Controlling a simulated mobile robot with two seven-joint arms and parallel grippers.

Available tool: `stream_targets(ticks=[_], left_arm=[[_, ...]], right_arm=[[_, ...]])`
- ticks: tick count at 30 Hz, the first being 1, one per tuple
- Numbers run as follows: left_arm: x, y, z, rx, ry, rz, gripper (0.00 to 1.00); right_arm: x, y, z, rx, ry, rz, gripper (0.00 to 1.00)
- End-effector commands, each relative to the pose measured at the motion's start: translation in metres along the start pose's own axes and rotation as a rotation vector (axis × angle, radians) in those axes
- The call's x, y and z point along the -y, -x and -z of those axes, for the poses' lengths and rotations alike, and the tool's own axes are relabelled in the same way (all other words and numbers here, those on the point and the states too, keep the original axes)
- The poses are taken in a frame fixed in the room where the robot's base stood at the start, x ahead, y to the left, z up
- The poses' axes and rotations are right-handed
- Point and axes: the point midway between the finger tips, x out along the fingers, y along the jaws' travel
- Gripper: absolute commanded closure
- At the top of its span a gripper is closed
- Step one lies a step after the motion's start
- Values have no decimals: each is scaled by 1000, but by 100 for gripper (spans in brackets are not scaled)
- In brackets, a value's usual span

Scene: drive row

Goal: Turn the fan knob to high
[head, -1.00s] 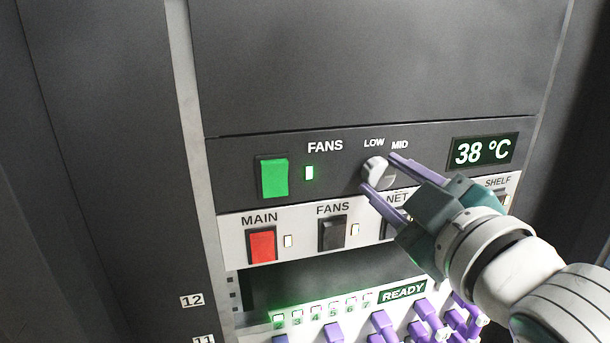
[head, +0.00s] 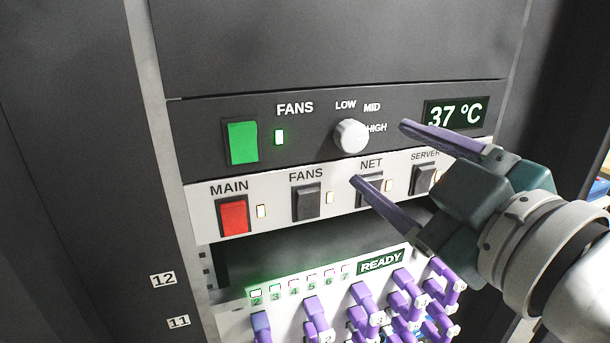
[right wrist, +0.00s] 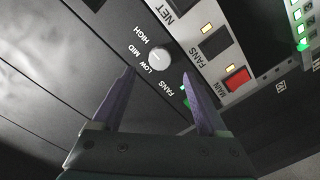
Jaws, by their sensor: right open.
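The fan knob (head: 351,136) is a round pale knob on the dark fan panel (head: 200,120), with LOW, MID and HIGH printed around its upper right side. Which label it points to is too small to tell. It also shows in the right wrist view (right wrist: 159,56), just beyond the fingertips. My right gripper (head: 378,152) is open and empty, with its purple fingers apart from the knob, to its right and lower right in the head view. It also shows in the right wrist view (right wrist: 159,74). My left gripper is not in view.
A lit green FANS switch (head: 243,142) sits left of the knob, and a display (head: 456,113) reads 37 °C to its right. Below are a red MAIN switch (head: 233,216) and dark FANS (head: 306,201) and NET (head: 370,188) switches. Purple plugs (head: 362,297) stick out lower down.

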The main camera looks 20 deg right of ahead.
Motion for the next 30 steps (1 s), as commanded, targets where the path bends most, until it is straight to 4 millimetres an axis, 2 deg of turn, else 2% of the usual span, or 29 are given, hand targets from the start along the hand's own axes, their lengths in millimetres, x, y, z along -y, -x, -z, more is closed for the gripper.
stream_targets(ticks=[1,3,9,25,28,30], left_arm=[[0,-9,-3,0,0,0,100],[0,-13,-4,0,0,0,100],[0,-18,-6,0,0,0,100],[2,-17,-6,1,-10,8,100],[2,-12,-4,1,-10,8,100],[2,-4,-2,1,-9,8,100]], right_arm=[[4,10,-4,0,0,1,24],[3,20,-3,1,0,2,24],[1,35,-1,1,0,0,24],[0,37,0,3,-2,2,24],[2,38,-6,55,-40,32,24],[8,40,-16,146,-102,85,24]])
